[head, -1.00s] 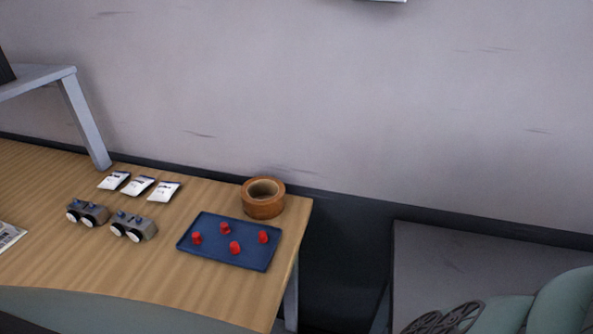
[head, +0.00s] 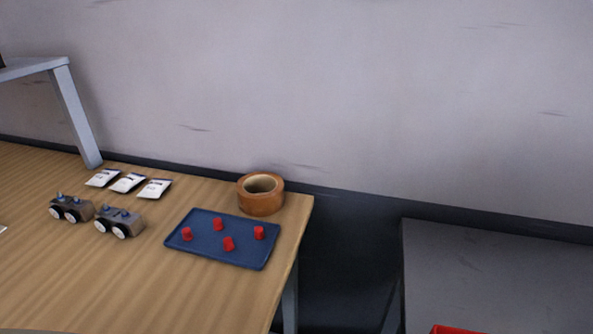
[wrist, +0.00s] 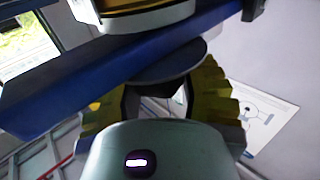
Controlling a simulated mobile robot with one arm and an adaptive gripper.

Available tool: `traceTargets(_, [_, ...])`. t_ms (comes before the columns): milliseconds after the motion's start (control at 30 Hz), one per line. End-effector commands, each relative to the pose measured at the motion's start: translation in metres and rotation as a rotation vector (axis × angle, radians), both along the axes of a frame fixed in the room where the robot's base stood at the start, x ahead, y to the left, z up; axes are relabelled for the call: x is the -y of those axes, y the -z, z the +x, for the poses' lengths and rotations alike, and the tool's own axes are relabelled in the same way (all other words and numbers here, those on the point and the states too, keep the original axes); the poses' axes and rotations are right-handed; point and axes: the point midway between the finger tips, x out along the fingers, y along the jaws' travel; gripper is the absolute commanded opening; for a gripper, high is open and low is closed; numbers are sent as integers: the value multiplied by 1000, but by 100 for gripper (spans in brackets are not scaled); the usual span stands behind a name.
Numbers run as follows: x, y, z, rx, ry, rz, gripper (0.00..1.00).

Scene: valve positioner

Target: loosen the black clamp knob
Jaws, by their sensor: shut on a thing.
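In the wrist view, the black clamp knob (wrist: 172,62) shows as a dark round disc just under a blue bar (wrist: 75,85). My gripper (wrist: 165,85) has its ribbed yellow-brown fingers on both sides of the knob, shut on it. The fingers and the grey gripper body hide the lower part of the knob. A white and metallic round part (wrist: 145,15) sits above the bar. The head view shows neither the knob nor my gripper.
A grey surface (head: 490,275) stands at right, with a red object (head: 455,330) at the bottom edge.

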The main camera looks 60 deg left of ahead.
Motion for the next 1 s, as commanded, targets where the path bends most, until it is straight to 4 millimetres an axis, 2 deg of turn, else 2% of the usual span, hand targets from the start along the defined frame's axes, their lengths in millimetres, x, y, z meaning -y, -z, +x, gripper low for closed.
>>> traceTargets(400, [0, 0, 0, 3, -142, -1, 8])
traceTargets(900, [0, -1, 0, 5, -158, -1, 8])
traceTargets(933, [0, -1, 0, 5, -157, -1, 47])
traceTargets(1000, [0, -1, 0, 5, -157, -1, 54])
